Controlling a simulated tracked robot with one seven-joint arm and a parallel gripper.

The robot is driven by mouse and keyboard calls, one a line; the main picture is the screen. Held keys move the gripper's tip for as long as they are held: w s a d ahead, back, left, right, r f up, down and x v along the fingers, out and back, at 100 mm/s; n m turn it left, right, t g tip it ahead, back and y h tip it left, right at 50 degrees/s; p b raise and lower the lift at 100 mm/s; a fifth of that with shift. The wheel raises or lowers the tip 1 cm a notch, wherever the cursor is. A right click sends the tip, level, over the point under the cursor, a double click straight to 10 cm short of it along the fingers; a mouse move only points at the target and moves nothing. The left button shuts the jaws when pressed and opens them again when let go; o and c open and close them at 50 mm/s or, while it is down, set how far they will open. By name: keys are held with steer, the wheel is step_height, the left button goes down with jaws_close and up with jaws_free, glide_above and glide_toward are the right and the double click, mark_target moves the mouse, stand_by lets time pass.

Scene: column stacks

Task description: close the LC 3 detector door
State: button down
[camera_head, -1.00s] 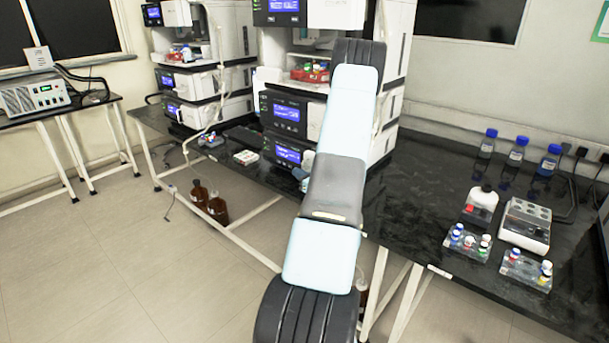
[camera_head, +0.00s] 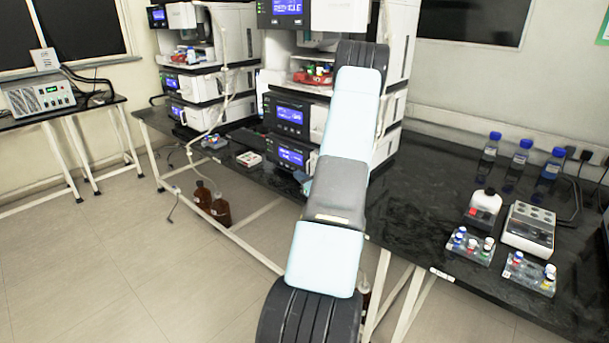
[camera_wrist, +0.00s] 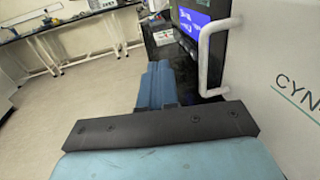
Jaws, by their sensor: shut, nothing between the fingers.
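The nearer instrument stack (camera_head: 290,115) stands on the black bench behind my arm, with blue-lit displays and white side panels. I cannot read an LC 3 label on it. In the wrist view a white bar handle (camera_wrist: 204,60) stands in front of a dark module with a blue display (camera_wrist: 194,18). A pale panel (camera_wrist: 275,75) lettered "CYN" fills the right side, close to the handle. I cannot tell how far any door is open. My gripper (camera_wrist: 158,85) is shut and empty, left of the handle and apart from it in the picture. My arm hides much of the stack in the head view.
A second stack (camera_head: 205,60) stands further left. Vial racks (camera_head: 470,246), a white bottle (camera_head: 484,207), a grey block device (camera_head: 528,230) and blue-capped bottles (camera_head: 521,155) stand on the right of the bench (camera_head: 425,200). Brown bottles (camera_head: 220,209) stand below. The left floor is clear.

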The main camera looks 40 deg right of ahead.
steer(key=s+a, duration=0.3)
steer(key=a, duration=0.8)
steer(key=shift+a, duration=0.4)
steer(key=shift+s, duration=0.1)
